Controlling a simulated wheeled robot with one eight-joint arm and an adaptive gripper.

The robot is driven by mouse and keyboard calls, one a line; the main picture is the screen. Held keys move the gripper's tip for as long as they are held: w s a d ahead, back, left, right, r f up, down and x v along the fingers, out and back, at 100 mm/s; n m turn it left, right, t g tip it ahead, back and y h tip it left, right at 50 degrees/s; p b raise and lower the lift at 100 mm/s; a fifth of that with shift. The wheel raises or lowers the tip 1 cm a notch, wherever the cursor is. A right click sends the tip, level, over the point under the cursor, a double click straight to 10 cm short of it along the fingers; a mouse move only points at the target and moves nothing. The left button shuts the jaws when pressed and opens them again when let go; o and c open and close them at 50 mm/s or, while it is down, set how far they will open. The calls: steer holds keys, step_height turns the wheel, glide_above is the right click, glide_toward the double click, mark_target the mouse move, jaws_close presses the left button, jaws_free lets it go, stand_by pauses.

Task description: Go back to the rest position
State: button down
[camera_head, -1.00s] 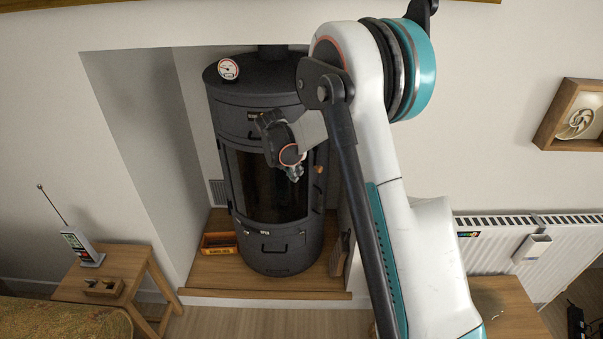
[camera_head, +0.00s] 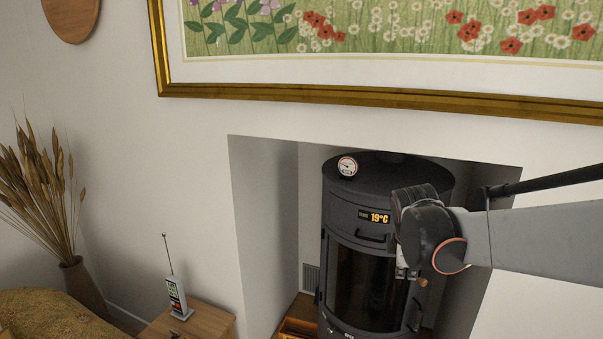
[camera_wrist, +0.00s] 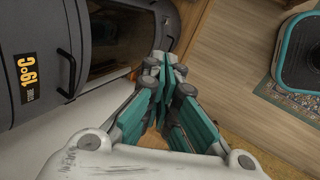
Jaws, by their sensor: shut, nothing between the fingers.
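My gripper (camera_wrist: 163,75) shows in the wrist view with its teal-padded fingers brought together at the tips and nothing between them. In the head view my wrist and forearm come in from the right, in front of the stove's right side. The gripper fingers are mostly hidden there behind the wrist. The dark grey stove (camera_head: 350,240) stands in a wall recess, with a round dial on top and a 19°C display on its front. The stove also shows at the left of the wrist view (camera_wrist: 40,115).
A small side table (camera_head: 205,322) at the lower left holds a device with an antenna (camera_head: 177,298). A vase of dried stalks (camera_head: 80,285) stands further left. A gold-framed flower picture (camera_head: 380,103) hangs above.

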steer(key=s+a+r+m+t+y, duration=0.1)
steer(key=s+a+m, duration=0.1)
steer(key=s+m, duration=0.5)
steer(key=s+a+r+m+t+y, duration=0.1)
steer(key=s+a+m, duration=0.2)
steer(key=s, duration=1.4)
steer(key=m, duration=0.4)
steer(key=shift+s+m+t, duration=0.3)
steer(key=shift+m, duration=0.1)
